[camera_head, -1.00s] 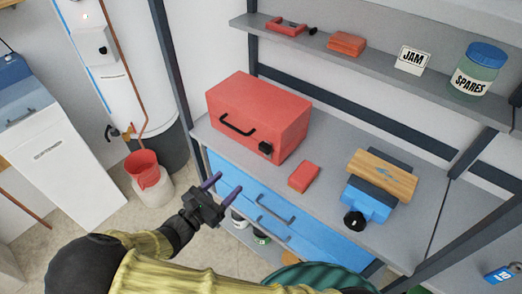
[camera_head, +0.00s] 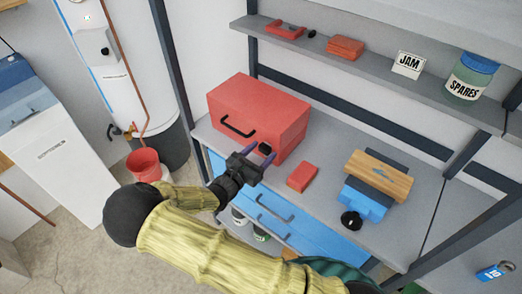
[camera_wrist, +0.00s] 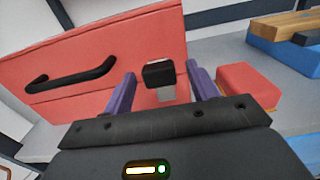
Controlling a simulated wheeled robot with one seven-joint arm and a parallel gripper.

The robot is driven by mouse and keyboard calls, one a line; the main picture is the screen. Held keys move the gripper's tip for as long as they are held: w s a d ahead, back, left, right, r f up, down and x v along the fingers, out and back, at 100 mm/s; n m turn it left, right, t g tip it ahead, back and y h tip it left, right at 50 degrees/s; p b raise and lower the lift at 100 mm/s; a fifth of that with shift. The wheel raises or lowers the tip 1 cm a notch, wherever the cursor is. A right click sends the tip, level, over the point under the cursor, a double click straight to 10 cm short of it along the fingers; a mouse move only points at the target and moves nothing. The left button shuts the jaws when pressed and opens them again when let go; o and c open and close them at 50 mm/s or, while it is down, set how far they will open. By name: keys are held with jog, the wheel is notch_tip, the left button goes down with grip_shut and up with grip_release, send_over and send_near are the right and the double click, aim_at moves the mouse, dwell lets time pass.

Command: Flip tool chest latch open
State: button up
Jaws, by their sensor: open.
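The red tool chest (camera_head: 259,110) sits on the grey workbench, with a black handle (camera_head: 237,127) on its front. Its small black latch (camera_head: 265,148) is low on the front, near the right corner, partly hidden by my gripper in the head view. My gripper (camera_head: 259,151) is open and empty in front of the latch. In the wrist view the black latch (camera_wrist: 159,73) shows between and beyond the two purple fingers (camera_wrist: 161,88), with a small grey plate below it. I cannot tell whether the fingers touch the chest.
A small red block (camera_head: 301,177) lies on the bench (camera_head: 330,150) just right of my gripper. A blue vise with a wooden board (camera_head: 378,176) stands farther right. Blue drawers (camera_head: 275,215) are below the bench edge. A shelf (camera_head: 375,70) with a jar runs above.

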jog(key=shift+w+d, duration=0.1)
jog(key=shift+w, duration=0.1)
grip_shut()
